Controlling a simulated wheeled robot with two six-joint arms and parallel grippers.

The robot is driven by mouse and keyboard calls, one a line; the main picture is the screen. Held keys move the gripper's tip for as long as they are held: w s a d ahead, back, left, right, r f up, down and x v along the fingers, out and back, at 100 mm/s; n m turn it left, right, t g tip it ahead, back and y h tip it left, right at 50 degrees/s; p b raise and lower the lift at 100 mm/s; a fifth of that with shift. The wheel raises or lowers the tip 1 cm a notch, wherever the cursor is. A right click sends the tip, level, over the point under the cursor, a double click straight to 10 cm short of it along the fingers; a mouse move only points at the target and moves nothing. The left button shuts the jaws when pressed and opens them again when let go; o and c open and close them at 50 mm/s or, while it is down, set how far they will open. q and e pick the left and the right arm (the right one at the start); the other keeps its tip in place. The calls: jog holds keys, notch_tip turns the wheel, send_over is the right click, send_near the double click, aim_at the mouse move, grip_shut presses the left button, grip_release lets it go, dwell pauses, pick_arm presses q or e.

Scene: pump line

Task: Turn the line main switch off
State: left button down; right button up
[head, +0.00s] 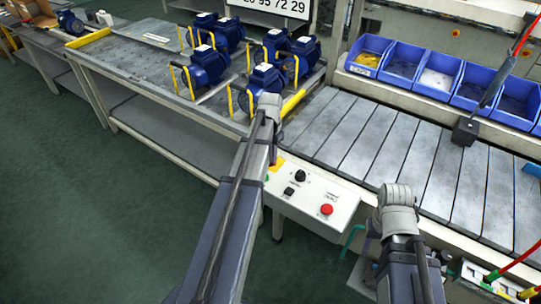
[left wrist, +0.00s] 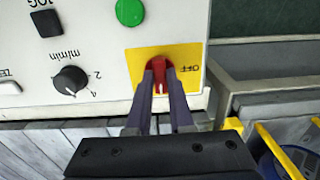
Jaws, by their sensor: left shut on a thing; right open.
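The line main switch is a red handle (left wrist: 157,68) on a yellow plate (left wrist: 140,57) in the left wrist view. The OFF label, upside down, is to its right; the handle's pale mark points down in the picture, not at OFF. My left gripper (left wrist: 160,82) is shut on the red handle, its fingers on either side. In the head view my left arm covers most of the switch; only a bit of the yellow plate (head: 278,164) shows. My right gripper (head: 373,247) is open, low beside the control box's right end, its fingers mostly hidden by its arm.
The control box (head: 345,209) carries a red button (head: 326,210), a black knob (head: 300,176) and a black button; a green button (left wrist: 130,12) is near the switch. Blue pumps (head: 210,65) stand on the bench behind. The slatted conveyor (head: 400,150) is mostly clear, with blue bins (head: 437,73) beyond.

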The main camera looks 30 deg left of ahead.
pick_arm(q)
jog(key=shift+n, duration=0.4)
jog(key=n, duration=1.3)
jog(key=shift+n, duration=2.3)
jog(key=c, duration=0.8)
grip_release()
